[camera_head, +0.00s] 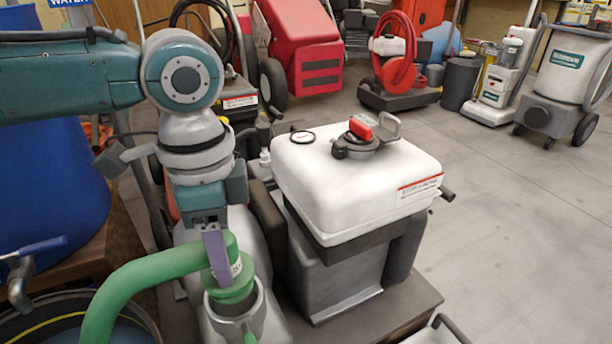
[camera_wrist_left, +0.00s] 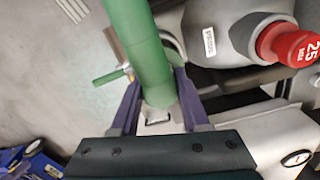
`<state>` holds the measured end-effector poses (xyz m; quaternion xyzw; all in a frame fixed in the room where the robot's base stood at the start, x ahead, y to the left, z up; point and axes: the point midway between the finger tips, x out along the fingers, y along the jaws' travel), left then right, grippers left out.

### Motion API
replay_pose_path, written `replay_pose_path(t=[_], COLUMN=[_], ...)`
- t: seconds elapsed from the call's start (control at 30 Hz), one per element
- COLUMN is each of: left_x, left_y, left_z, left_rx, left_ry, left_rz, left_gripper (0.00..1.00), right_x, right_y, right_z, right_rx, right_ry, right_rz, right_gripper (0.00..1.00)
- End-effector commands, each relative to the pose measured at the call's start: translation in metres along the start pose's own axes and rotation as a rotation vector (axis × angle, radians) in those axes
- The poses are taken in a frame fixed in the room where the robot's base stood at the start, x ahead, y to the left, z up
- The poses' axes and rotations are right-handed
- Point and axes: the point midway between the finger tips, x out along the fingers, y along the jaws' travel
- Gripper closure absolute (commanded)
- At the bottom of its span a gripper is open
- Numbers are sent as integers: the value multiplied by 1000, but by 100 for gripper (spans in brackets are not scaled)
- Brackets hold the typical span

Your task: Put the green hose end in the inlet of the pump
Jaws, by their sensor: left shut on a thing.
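The green hose (camera_head: 150,275) curves in from the lower left to its green hose end (camera_head: 235,290). My left gripper (camera_head: 220,272) is shut on this end, with a purple finger across it. The grey ring-shaped inlet (camera_head: 258,312) of the pump (camera_head: 275,333) is directly below the collar, and part of its opening shows. I cannot tell whether the end is just above the rim or slightly inside it. In the left wrist view the green hose (camera_wrist_left: 140,50) runs between the purple fingers (camera_wrist_left: 155,95), covering most of the inlet. My right gripper is not in view.
A white tank (camera_head: 350,190) with a red-handled cap (camera_head: 360,130) stands close to the right. A blue barrel (camera_head: 50,180) and a blue-handled tap (camera_head: 35,250) are at the left. Red and grey machines line the back; the floor at right (camera_head: 520,200) is clear.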

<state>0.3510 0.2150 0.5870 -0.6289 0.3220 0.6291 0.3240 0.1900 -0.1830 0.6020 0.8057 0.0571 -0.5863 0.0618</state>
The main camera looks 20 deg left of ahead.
Motion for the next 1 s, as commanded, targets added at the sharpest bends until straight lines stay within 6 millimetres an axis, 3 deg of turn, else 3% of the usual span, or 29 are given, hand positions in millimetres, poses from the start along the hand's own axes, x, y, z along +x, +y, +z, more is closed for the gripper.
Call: replay_pose_path(t=[1.0], left_x=[16], left_y=[0], left_z=[0], left_rx=[0], left_ry=[0], left_rz=[1], left_gripper=[100], right_x=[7], right_y=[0], right_z=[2], right_rx=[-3], right_ry=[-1], right_rz=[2], right_gripper=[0])
